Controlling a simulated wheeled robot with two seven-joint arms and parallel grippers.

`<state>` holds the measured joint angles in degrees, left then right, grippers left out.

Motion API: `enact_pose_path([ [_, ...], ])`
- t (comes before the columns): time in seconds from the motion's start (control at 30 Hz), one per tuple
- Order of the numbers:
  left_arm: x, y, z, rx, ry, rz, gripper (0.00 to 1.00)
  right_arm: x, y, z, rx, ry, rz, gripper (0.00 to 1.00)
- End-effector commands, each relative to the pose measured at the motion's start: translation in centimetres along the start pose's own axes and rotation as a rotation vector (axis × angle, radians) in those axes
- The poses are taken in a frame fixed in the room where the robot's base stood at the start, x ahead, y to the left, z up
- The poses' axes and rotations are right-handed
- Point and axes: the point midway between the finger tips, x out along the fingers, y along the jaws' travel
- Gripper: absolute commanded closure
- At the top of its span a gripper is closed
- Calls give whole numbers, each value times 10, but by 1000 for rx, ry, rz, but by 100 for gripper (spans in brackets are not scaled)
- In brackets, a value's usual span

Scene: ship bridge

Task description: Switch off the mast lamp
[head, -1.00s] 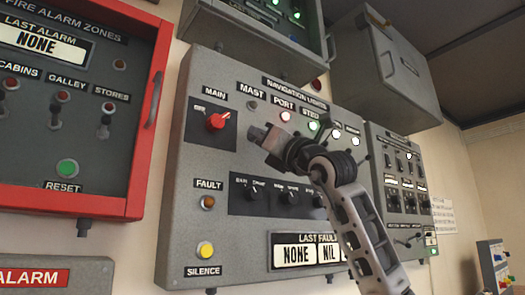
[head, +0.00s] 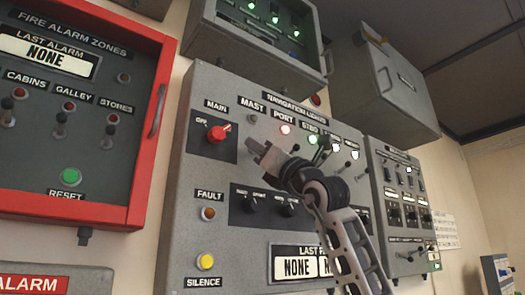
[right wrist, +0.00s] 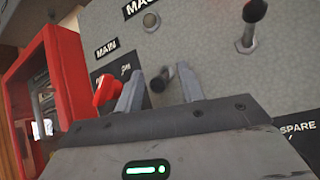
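The navigation lights panel (head: 215,110) fills the middle of the head view. The mast lamp (head: 252,118), under the MAST label, looks grey and unlit; it also shows in the right wrist view (right wrist: 150,20). My right gripper (head: 256,150) is just below that lamp, at the panel face. In the right wrist view its two fingers (right wrist: 160,88) stand apart, with the dark-tipped mast toggle (right wrist: 160,80) between them. The toggle's lever seems to point down; finger contact is unclear. In the head view my gripper hides this toggle. My left gripper is out of view.
The red MAIN knob (head: 217,133) is close left of my gripper. The lit port lamp (head: 285,129) and green starboard lamp (head: 313,139) are to the right. A neighbouring toggle (right wrist: 251,28) stands upright. A red-framed fire alarm box (head: 150,125) is at left.

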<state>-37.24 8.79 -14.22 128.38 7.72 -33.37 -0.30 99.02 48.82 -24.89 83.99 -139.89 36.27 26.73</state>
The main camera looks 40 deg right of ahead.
Motion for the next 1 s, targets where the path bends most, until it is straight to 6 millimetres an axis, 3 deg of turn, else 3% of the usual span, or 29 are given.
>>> enact_pose_path([
  [0.23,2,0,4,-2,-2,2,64,-7,-1,-2,0,1,-1,62],
  [0.63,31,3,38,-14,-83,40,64,-68,-1,-2,-1,0,-1,62],
  [1.0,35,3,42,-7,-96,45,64,-75,0,0,0,1,0,62],
])
